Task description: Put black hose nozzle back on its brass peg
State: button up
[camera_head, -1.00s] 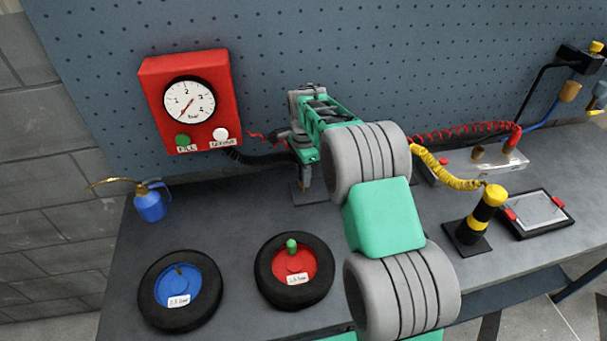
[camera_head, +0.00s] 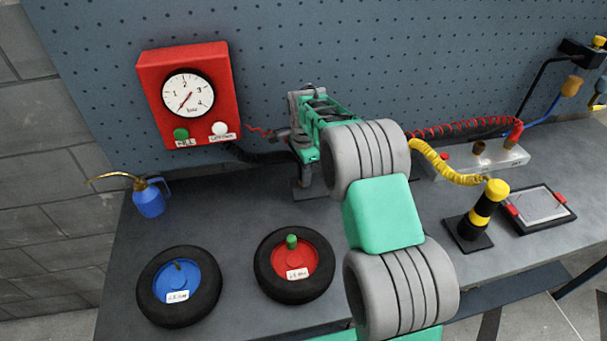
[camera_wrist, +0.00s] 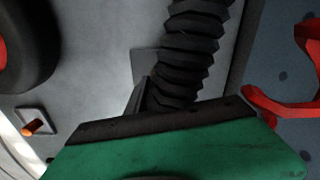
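My gripper (camera_head: 303,165) is at the back of the bench, below and right of the red gauge box, largely hidden by my arm. A black corrugated hose (camera_head: 262,156) runs from under the box to it. In the wrist view the hose (camera_wrist: 190,50) comes down to the dark edge of my gripper's green body and disappears behind it. The black nozzle and the fingertips are hidden there, so I cannot tell whether the fingers are closed on it. A small orange-brown peg (camera_wrist: 35,127) on a square plate stands bare at the left of the wrist view, apart from the hose.
The red gauge box (camera_head: 152,95) is on the pegboard. Two tyres, blue-hubbed (camera_head: 205,285) and red-hubbed (camera_head: 318,280), lie in front. A blue oil can (camera_head: 149,202) stands left. A yellow-black cylinder (camera_head: 488,210) and a tablet (camera_head: 540,208) are right.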

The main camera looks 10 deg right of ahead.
jog(key=o, duration=0.5)
